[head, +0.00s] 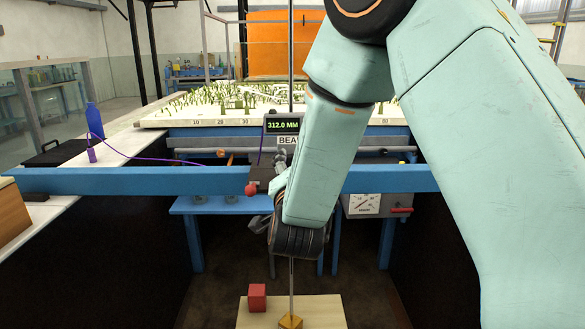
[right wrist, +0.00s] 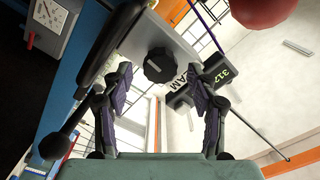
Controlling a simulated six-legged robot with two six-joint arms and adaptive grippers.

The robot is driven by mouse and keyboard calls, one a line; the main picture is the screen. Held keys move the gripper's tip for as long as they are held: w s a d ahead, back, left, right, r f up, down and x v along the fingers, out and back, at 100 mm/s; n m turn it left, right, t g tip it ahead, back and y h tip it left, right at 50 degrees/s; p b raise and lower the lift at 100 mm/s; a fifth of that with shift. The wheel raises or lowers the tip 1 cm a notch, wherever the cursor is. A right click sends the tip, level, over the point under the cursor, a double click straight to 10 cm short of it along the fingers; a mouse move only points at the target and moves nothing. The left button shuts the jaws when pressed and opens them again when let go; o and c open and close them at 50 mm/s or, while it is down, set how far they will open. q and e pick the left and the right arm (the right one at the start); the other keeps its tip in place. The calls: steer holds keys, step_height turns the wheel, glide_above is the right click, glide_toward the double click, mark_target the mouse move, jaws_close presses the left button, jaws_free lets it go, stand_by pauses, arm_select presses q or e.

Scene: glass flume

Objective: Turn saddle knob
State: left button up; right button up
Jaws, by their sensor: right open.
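A black ribbed knob (right wrist: 159,66) on a grey plate of the saddle shows in the right wrist view. My right gripper (right wrist: 162,84) is open, its two purple-padded fingers to either side of the knob's line. The knob appears beyond the fingertips, with no visible contact. In the head view, the saddle (head: 263,187) sits on the blue beam (head: 130,181), below a display (head: 283,126) reading 312.0 MM. My right forearm hides much of the saddle and the knob there. My left gripper is not in view.
A red ball (head: 251,188) sticks out beside the saddle. A thin vertical rod (head: 291,275) runs down to a yellow block (head: 290,321). A red cube (head: 257,297) stands on the pale board (head: 325,308). A black ball-ended lever (right wrist: 55,145) lies left of my fingers.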

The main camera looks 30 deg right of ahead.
steer(key=v, duration=0.6)
steer(key=shift+s, duration=0.25)
steer(key=shift+a, duration=0.15)
stand_by(0.8)
steer(key=shift+w+d+f+n+t+h+b, duration=0.1)
steer(key=shift+w+d+n+t+b, duration=0.9)
steer(key=shift+n+b, duration=1.6)
steer(key=shift+w+d+f+n+t+h+b, duration=0.1)
steer(key=shift+w+d+n+t+b, duration=0.5)
steer(key=shift+w+n+b, duration=1.95)
steer(key=shift+w+d+f+n+t+h+b, duration=0.1)
steer(key=shift+d+n+t+b, duration=0.95)
steer(key=shift+b, duration=2.9)
steer(key=shift+a+n+g, duration=0.25)
steer(key=shift+a+n, duration=0.05)
steer(key=shift+a, duration=0.05)
